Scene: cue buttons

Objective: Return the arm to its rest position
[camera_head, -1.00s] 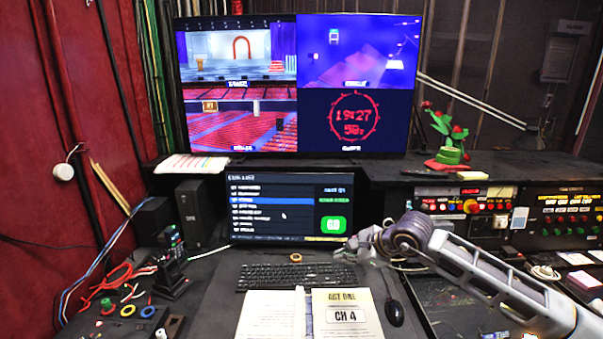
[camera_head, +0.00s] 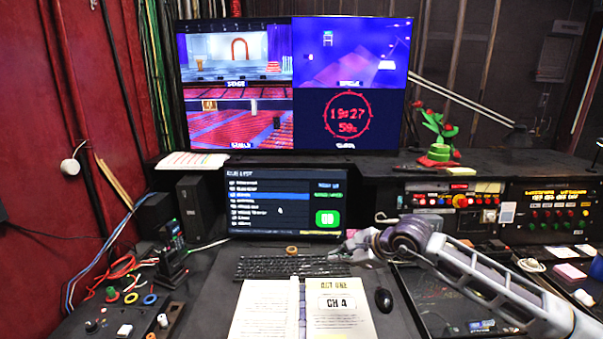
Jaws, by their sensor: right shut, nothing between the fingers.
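My right arm comes in from the lower right. Its gripper (camera_head: 340,250) is shut and empty, in front of the lower right part of the cue monitor and above the right end of the keyboard (camera_head: 268,267). The cue monitor (camera_head: 270,205) shows a list with one blue row and a green box at its right. My left gripper is out of view.
An open script (camera_head: 338,312) lies on the desk, with a mouse (camera_head: 384,300) beside it. Button panels (camera_head: 465,200) stand at the right, below a red-flowered plant (camera_head: 438,140). A radio (camera_head: 172,250) and cables stand at the left. A large screen (camera_head: 290,85) is behind.

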